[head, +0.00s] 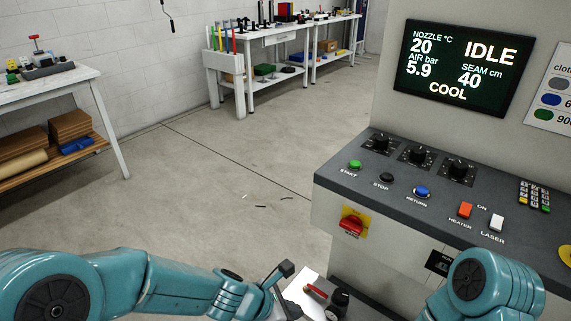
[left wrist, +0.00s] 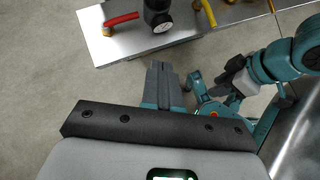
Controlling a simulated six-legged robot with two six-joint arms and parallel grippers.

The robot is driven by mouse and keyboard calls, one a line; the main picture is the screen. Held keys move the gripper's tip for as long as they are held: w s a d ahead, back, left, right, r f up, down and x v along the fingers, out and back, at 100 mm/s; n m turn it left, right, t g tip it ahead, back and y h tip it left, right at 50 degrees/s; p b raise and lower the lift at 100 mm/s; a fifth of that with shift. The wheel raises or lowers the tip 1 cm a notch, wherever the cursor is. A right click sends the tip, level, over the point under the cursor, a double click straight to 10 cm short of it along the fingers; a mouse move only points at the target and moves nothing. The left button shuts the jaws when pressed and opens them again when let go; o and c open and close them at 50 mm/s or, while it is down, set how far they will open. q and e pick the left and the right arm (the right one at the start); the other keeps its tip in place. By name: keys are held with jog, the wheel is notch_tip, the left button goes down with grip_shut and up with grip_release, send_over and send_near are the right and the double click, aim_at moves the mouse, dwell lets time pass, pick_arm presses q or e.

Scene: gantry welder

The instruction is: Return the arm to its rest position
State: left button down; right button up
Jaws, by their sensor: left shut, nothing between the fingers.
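My left arm comes in low from the left in the head view. Its gripper (head: 285,270) is shut and empty, in front of the console's lower front. In the left wrist view the shut dark fingers (left wrist: 162,78) point at a pale metal plate (left wrist: 150,45) and are apart from the fittings on it. My right arm (head: 490,285) is bent at the lower right of the head view, its gripper out of that view. A dark gripper (left wrist: 232,75) on a teal arm shows in the left wrist view; its finger opening is unclear.
The grey welder console (head: 400,195) stands at right; its screen (head: 452,66) reads IDLE and COOL. A red-handled fitting (head: 316,291) and black gauge (head: 340,298) sit low beside my left gripper. A white workbench (head: 50,88) is at left. The middle floor is mostly clear.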

pick_arm(q)
jog(key=s+a+f+m+g+y+p, duration=0.1)
jog(key=s+a+f+m+p, duration=0.3)
jog(key=s+a+m, duration=0.3)
jog(key=s+a+f+m+g+y+p, duration=0.1)
jog(key=s+a+f+m+p, duration=0.3)
jog(key=m, duration=0.9)
jog(key=s+a+y+p, duration=0.1)
jog(key=s+a+p, duration=0.2)
jog(key=s, duration=0.2)
jog(key=shift+s+f+g, duration=0.15)
jog(key=shift+f+g, duration=0.05)
jog(key=shift+g, duration=0.1)
jog(key=shift+a, duration=0.1)
